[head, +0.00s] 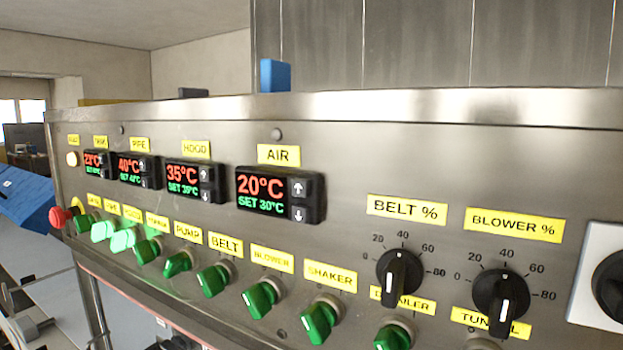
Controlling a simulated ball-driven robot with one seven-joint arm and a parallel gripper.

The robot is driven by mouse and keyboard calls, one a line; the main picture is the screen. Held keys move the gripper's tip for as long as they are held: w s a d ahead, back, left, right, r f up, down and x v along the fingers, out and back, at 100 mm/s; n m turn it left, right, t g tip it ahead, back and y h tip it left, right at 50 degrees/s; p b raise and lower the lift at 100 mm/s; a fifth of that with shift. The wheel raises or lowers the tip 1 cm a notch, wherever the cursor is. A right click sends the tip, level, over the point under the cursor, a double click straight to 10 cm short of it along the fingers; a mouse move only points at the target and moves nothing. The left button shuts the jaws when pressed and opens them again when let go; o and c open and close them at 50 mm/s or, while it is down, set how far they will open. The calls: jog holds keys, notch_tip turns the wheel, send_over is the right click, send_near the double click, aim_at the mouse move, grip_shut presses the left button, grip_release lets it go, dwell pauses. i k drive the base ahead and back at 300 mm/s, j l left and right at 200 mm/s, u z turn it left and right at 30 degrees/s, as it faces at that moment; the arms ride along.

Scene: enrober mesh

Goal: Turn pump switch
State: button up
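The pump switch (178,264) is a green rotary knob in the lower row on the steel control panel, left of the middle of the head view. It sits below the yellow PUMP label (187,232). Its green is dark, unlike the brightly lit knobs further left. I cannot tell its exact handle angle. The belt switch (213,279) is on its right and another dark green knob (147,250) is on its left. My gripper does not show clearly in this view, and nothing touches the pump switch.
Two lit green knobs (123,240) and a red button (60,216) are at the panel's left. Temperature displays (280,193) are above. Black belt (400,272) and blower (501,295) dials are at right. The space before the panel looks clear.

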aim_at(177, 263)
jog(key=i+j, duration=0.1)
jog(key=j, duration=0.25)
jog(key=i+j, duration=0.1)
jog(key=j, duration=0.3)
jog(key=i+j+u, duration=0.1)
jog(key=j, duration=0.25)
jog(key=i+j, duration=0.1)
jog(key=j, duration=0.25)
